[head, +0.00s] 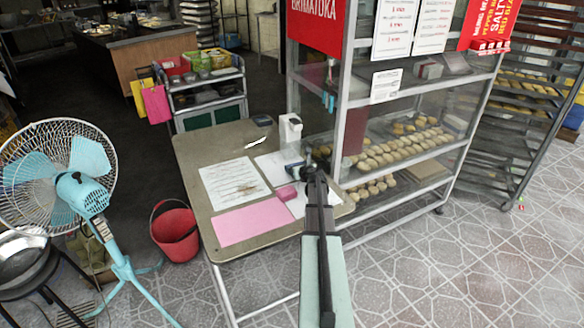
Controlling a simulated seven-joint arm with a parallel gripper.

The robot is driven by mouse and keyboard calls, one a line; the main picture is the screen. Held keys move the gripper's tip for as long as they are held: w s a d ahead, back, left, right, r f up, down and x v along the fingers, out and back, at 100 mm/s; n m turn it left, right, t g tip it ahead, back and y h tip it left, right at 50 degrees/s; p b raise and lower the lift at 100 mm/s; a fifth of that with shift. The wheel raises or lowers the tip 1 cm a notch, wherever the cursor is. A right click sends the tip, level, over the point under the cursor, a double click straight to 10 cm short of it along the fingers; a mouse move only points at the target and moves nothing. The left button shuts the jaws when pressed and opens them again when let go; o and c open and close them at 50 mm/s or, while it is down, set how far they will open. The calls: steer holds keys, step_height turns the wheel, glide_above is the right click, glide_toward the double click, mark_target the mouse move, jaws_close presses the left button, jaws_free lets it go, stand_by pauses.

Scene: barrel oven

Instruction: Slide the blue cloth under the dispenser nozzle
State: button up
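The white dispenser (290,132) stands upright at the back right of the small table (190,155). A small dark blue item (293,169), which looks like the blue cloth, lies just in front of the dispenser's base. Its exact outline is hard to make out. My gripper (308,165) is at the table's right side, just right of the blue item. I cannot tell whether they touch. The fingers are too small and dark to show whether they are open or shut. The nozzle is not clearly visible.
A small pink block (287,192) lies in front of the blue item. White paper (234,182) and a pink sheet (251,222) lie flat on the table. A glass bread case (400,130) stands close on the right. A blue fan (82,185) and red bucket (176,235) are left.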

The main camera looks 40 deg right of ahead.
steer(key=shift+s+d, duration=0.15)
steer(key=shift+s, duration=0.15)
steer(key=o, duration=0.9)
steer(key=v, duration=1.4)
steer(key=shift+f, duration=0.1)
steer(key=shift+w, duration=0.1)
